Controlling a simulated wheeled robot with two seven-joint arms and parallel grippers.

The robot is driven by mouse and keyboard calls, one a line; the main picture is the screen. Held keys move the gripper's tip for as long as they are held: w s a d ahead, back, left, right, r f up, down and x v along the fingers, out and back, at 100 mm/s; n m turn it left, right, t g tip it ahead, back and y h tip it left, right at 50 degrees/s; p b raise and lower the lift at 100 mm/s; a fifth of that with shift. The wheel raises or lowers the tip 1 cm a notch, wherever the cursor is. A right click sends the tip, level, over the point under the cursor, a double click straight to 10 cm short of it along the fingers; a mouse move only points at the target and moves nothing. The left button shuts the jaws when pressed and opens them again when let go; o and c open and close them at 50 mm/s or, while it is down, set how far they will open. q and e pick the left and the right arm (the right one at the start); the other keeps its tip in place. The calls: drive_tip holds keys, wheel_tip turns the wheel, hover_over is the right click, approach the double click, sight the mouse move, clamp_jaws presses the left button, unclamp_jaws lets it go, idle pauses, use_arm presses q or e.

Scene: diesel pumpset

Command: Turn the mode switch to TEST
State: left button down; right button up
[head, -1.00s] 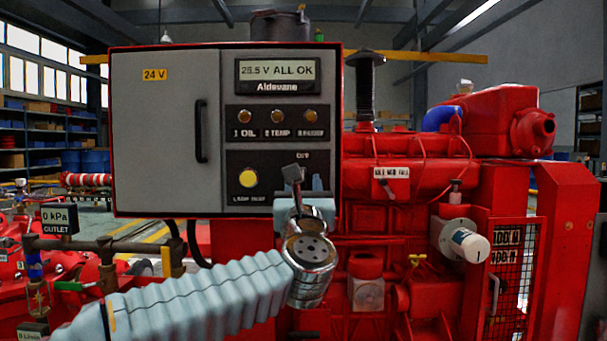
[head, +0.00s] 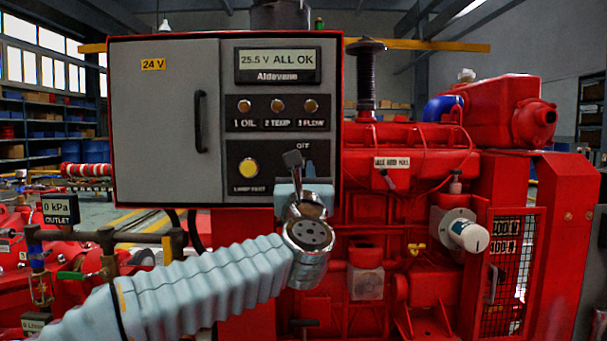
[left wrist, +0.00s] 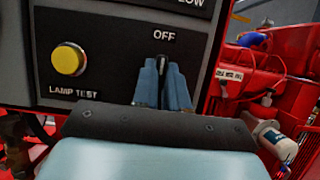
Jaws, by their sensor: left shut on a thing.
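The mode switch (left wrist: 163,68) is on the lower part of the grey control panel, right under the OFF label. Only a thin dark bit of it shows between my fingers in the left wrist view, pointing up towards OFF. My left gripper (left wrist: 163,78) is shut on it, one blue-grey finger on each side. In the head view my left gripper (head: 311,172) is at the panel's lower right, and my wrist and fingers hide the switch. A TEST label is not visible. My right gripper is not in view.
The yellow lamp test button (head: 249,168) is left of the switch. The grey cabinet door (head: 155,120) is shut. The red engine (head: 400,160) stands close on the right.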

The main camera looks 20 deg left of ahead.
use_arm(q)
drive_tip(key=shift+m, duration=0.4)
drive_tip(key=m+h+b, duration=0.1)
drive_tip(key=m+h, duration=0.1)
drive_tip(key=m, duration=0.1)
drive_tip(key=shift+s+a+r+m+g+h+p, duration=0.1)
drive_tip(key=shift+m+g+h+p, duration=0.85)
drive_tip(key=shift+m, duration=2.1)
drive_tip(key=shift+w+r+m+g+h+p, duration=0.1)
drive_tip(key=shift+m+g+h+p, duration=0.2)
drive_tip(key=shift+m+h+p, duration=1.55)
drive_tip(key=shift+s+a+m+g+h+p, duration=0.1)
drive_tip(key=shift+m+g+h+p, duration=0.45)
drive_tip(key=shift+m+p, duration=2.35)
drive_tip(key=shift+m+y+b, duration=0.35)
drive_tip(key=shift+m+b, duration=1)
drive_tip(key=shift+m, duration=0.15)
drive_tip(key=c, duration=1.2)
unclamp_jaws()
drive_tip(key=shift+o, duration=0.2)
